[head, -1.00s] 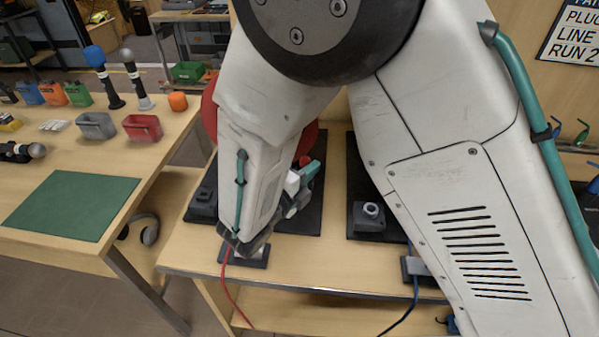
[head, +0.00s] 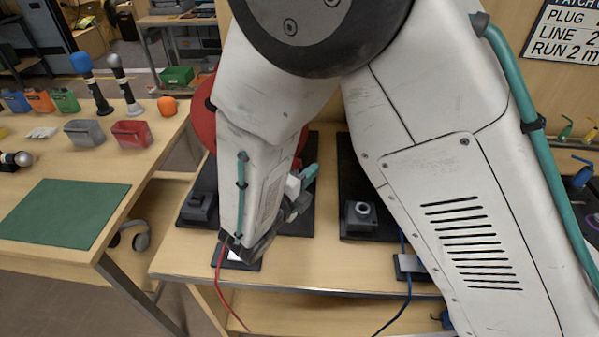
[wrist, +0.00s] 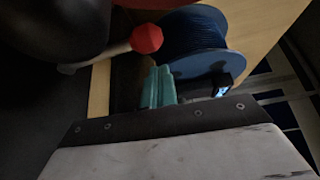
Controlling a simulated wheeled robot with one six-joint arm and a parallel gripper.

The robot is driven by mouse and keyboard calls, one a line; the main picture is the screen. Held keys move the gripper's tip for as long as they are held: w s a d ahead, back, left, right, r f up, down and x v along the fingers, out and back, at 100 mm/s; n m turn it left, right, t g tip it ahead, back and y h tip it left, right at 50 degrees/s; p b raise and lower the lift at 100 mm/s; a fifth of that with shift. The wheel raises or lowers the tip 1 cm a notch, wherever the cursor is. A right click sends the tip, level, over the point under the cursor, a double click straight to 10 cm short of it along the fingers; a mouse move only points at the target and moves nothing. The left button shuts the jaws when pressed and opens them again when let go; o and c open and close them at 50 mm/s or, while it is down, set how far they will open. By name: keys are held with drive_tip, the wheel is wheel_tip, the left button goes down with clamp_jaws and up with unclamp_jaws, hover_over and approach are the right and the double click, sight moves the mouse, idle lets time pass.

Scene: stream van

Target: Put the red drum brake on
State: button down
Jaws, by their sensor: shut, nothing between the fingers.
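The red drum (head: 203,112) stands on a black base plate (head: 300,220) at the back of the bench, mostly hidden behind my arm. In the wrist view a grey lever with a red faceted knob (wrist: 147,38) shows just beyond my fingers; I cannot tell which drum it belongs to. My gripper (head: 308,174) is over the red drum's plate, its teal fingers shut and empty. In the wrist view the fingers (wrist: 158,88) are below the knob and look apart from it. A blue cable drum (wrist: 200,45) stands beyond the lever.
A dark box (head: 200,208) sits on the left plate, and a box with a metal fitting (head: 361,214) on the right plate. A red cable (head: 222,288) and a blue cable (head: 404,305) hang over the bench front. A side table with a green mat (head: 65,213) stands left.

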drive_tip(key=s+d+v, duration=0.1)
drive_tip(key=v, duration=0.8)
drive_tip(key=shift+s+f, duration=0.15)
drive_tip(key=shift+f, duration=0.05)
